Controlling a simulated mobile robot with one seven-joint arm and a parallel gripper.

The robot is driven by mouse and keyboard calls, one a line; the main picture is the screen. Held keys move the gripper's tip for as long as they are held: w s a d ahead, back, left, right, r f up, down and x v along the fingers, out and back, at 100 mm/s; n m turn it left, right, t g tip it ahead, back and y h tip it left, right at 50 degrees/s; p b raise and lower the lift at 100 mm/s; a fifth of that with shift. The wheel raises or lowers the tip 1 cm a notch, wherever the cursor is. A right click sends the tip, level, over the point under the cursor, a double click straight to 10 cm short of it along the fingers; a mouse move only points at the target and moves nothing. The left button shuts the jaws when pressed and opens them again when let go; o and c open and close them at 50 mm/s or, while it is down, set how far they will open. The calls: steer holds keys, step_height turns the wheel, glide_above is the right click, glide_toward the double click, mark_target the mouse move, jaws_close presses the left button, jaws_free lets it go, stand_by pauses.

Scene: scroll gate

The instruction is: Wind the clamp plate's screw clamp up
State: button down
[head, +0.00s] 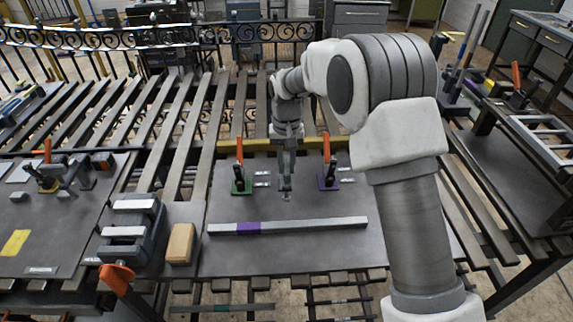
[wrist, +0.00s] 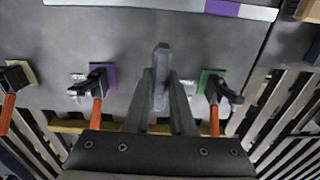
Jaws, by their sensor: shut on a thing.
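My gripper (head: 286,183) is low over the middle of the grey clamp plate (head: 300,262). In the wrist view, my gripper (wrist: 162,92) is shut on a narrow upright grey piece (wrist: 162,56) that sticks out past the fingertips. Its lower part is hidden, and I cannot tell for sure that it is the screw clamp. A toggle clamp with a green base (head: 241,186) stands left of my gripper, and one with a purple base (head: 328,182) stands right. Both have upright orange handles. They also show in the wrist view, green (wrist: 207,82) and purple (wrist: 108,75).
A light grey bar with a purple band (head: 310,224) lies across the plate in front of my gripper. A wooden block (head: 181,243) and a grey vise (head: 133,232) stand at the left. Slatted bench top lies behind the plate. The plate's front strip is clear.

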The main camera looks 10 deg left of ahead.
mark_target(287, 164)
steer(key=shift+f, duration=0.1)
stand_by(0.4)
steer(key=c, duration=0.8)
jaws_free()
steer(key=shift+o, duration=0.2)
step_height(287, 164, up, 18)
steer(key=shift+f, duration=0.25)
